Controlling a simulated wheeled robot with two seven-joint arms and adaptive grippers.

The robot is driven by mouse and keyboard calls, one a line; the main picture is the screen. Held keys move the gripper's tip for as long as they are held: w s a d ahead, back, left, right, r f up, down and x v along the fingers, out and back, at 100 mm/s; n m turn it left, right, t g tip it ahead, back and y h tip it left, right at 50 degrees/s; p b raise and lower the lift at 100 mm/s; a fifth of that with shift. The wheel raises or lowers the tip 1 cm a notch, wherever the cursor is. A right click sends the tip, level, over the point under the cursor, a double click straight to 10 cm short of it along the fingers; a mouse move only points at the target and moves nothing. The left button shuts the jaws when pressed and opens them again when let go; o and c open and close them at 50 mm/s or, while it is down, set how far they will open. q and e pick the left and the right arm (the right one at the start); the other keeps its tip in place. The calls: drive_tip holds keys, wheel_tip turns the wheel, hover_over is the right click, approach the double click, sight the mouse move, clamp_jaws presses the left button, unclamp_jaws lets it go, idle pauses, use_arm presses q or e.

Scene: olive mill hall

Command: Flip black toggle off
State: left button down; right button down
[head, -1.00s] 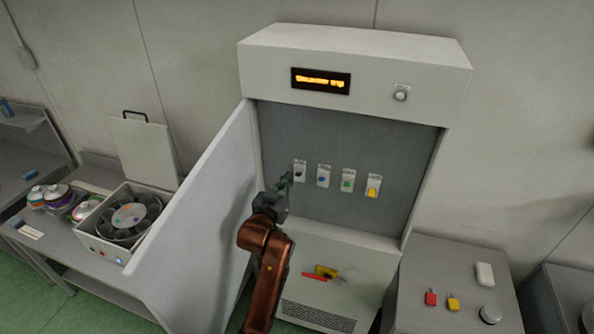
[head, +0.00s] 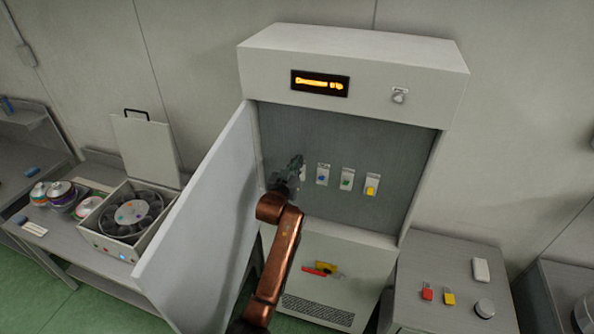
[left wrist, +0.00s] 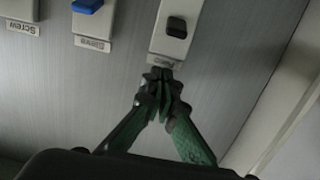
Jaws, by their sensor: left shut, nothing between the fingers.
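The black toggle (left wrist: 177,26) sits on a pale plate on the grey panel, at the top of the left wrist view. Whether it is on or off I cannot tell. My left gripper (left wrist: 163,86) is shut and empty, its tips by the plate's label end, apart from the toggle in the picture; contact with the panel is unclear. In the head view my left gripper (head: 295,165) covers the black toggle and most of its plate. A blue toggle (head: 322,180), a green toggle (head: 346,184) and a yellow toggle (head: 370,190) stand to the right.
The open cabinet door (head: 200,220) is close on the left of my arm. The lit display (head: 320,83) and a knob (head: 399,96) are above the panel. A side table (head: 440,270) on the right holds small red and yellow items. The panel's right side is clear.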

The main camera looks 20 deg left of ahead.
use_arm(q)
drive_tip(key=f, duration=0.1)
drive_tip(key=s+f, duration=0.1)
drive_tip(key=f+p, duration=0.1)
drive_tip(key=shift+s+f, duration=0.35)
drive_tip(key=shift+s, duration=0.05)
